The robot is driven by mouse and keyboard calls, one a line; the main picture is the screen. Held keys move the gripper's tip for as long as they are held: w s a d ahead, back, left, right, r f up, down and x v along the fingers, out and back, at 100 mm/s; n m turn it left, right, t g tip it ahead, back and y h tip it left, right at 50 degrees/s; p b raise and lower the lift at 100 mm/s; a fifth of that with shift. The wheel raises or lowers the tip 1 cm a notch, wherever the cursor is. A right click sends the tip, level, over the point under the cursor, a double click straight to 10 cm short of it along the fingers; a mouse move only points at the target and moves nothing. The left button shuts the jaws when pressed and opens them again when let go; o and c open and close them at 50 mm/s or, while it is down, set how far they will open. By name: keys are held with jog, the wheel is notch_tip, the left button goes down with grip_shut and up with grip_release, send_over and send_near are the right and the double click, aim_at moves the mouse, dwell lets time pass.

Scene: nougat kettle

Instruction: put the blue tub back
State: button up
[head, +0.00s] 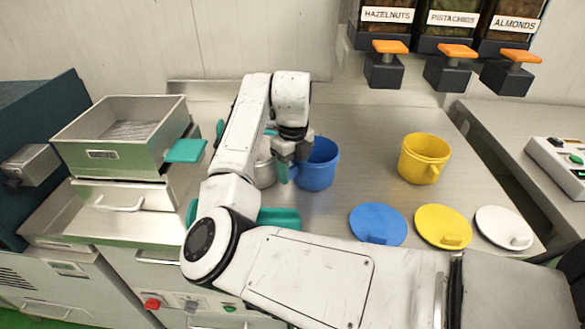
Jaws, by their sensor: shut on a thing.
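The blue tub (319,172) stands upright on the steel worktop, or just above it; I cannot tell which. It is open at the top, without a lid. My gripper (291,163) is at the tub's left side, shut on it, apparently at its handle. My wrist hides part of the fingers and the tub's left edge. The blue lid (378,224) lies flat on the worktop, in front and to the right of the tub.
A yellow tub (424,157) stands to the right, with yellow (442,226) and white (503,227) lids in front. A metal pot (265,172) is partly hidden behind my arm. A steel sieve box (120,130) stands left. Nut dispensers (453,55) overhang the back right.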

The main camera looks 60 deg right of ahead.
jog(key=o, duration=1.1)
jog(key=shift+f, duration=0.1)
notch_tip(320, 180, up, 12)
jog(key=shift+s+r, duration=0.1)
jog(key=shift+r, duration=0.05)
